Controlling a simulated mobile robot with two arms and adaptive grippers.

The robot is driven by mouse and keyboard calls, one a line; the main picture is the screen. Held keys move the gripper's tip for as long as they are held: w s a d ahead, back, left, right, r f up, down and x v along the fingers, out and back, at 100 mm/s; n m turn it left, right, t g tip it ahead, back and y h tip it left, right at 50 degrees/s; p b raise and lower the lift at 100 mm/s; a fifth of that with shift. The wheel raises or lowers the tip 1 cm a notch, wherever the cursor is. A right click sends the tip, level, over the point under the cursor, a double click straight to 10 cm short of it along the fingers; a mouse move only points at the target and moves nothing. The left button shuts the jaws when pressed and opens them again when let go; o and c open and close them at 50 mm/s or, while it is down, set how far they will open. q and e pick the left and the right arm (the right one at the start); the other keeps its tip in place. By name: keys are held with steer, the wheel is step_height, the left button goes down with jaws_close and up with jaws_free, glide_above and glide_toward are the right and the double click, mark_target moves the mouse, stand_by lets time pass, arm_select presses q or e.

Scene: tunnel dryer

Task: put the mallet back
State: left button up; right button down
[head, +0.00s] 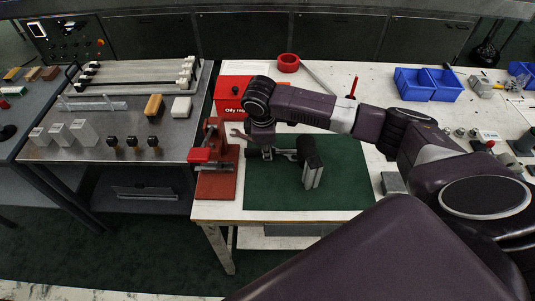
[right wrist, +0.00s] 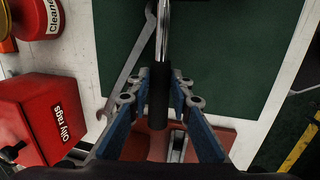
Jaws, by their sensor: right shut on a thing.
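My right gripper (head: 268,153) is low over the green mat (head: 345,190) on the white bench. It is shut on the black grip of the mallet (right wrist: 158,95), whose bright metal shaft (right wrist: 162,35) runs up out of the right wrist view. In the head view a thick black head (head: 308,148) shows to the right of the gripper. Grey upright plates (head: 312,177) stand just below this head; I cannot tell whether they touch. My left gripper is not in view.
A red vice (head: 215,165) stands at the mat's left edge. Blue bins (head: 415,84) are at the back right. The front of the mat is clear.

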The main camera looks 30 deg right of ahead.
steer(key=x, duration=0.2)
steer(key=shift+s+a+f, duration=0.15)
steer(key=shift+f, duration=0.2)
steer(key=c, duration=1.7)
jaws_free()
steer(key=shift+c, duration=0.2)
steer(key=v, duration=1.2)
